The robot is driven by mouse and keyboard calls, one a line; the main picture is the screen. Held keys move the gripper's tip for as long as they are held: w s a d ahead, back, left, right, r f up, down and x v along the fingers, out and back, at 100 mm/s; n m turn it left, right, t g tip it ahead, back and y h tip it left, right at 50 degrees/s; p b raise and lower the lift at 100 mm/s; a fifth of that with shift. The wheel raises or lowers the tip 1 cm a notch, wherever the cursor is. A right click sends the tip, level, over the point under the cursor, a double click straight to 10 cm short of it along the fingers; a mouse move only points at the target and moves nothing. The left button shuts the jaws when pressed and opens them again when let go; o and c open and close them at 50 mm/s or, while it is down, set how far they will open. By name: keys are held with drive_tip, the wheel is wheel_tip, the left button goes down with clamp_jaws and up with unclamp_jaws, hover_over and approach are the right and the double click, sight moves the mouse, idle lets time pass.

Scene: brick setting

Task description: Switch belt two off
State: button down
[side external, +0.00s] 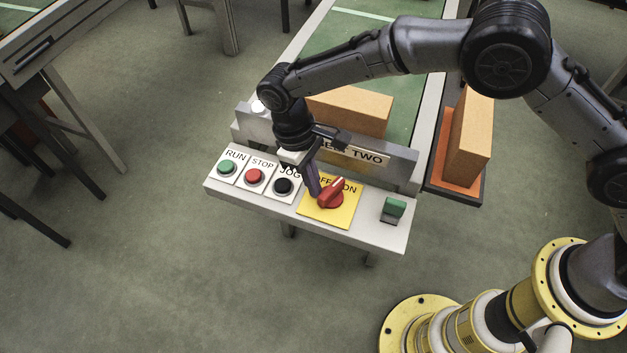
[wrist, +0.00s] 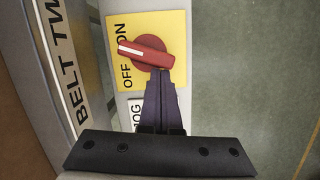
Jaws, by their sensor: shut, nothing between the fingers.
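The red rotary knob (side external: 331,197) of belt two sits on a yellow plate (side external: 318,212) marked OFF and ON. In the wrist view the knob (wrist: 148,52) has a white pointer line whose tip lies between the two words, closer to ON. My gripper (side external: 315,194) is shut and empty, reaching down to the OFF side of the knob. In the wrist view its closed fingertips (wrist: 165,73) are right at the knob's tail end, opposite the pointer. They look in contact or nearly so; I cannot tell which. My fingers partly cover the OFF word in the side view.
Left of the plate are a green RUN button (side external: 226,167), a red STOP button (side external: 254,176) and a black JOG button (side external: 283,186). A green rocker switch (side external: 394,208) stands to the right. The BELT TWO sign (side external: 360,155) rises behind, with a box (side external: 350,110) beyond it.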

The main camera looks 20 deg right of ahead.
sight(324, 200)
drive_tip(key=shift+s+a+n+h, duration=0.15)
drive_tip(key=shift+s+n, duration=0.1)
drive_tip(key=shift+n, duration=0.55)
drive_tip(key=shift+s+d+n+h, duration=0.15)
drive_tip(key=shift+s+n, duration=0.1)
drive_tip(key=shift+n, duration=0.55)
drive_tip(key=shift+s+a+n+t, duration=0.1)
drive_tip(key=shift+s+n+t, duration=0.2)
drive_tip(key=shift+n, duration=0.55)
drive_tip(key=shift+s+n+t, duration=0.15)
drive_tip(key=shift+n+t, duration=0.15)
drive_tip(key=shift+n, duration=0.55)
drive_tip(key=shift+s+n, duration=0.15)
drive_tip(key=shift+n, duration=0.25)
drive_tip(key=shift+s+n+t+h, duration=0.15)
drive_tip(key=shift+s+n+t, duration=0.05)
drive_tip(key=shift+n, duration=0.4)
drive_tip(key=shift+s+n+t+h, duration=0.15)
drive_tip(key=shift+n+t, duration=0.05)
drive_tip(key=shift+n, duration=0.4)
drive_tip(key=shift+s+d, duration=0.1)
drive_tip(key=shift+d, duration=0.1)
drive_tip(key=shift+s, duration=0.1)
drive_tip(key=v, duration=1)
drive_tip(key=shift+s, duration=0.1)
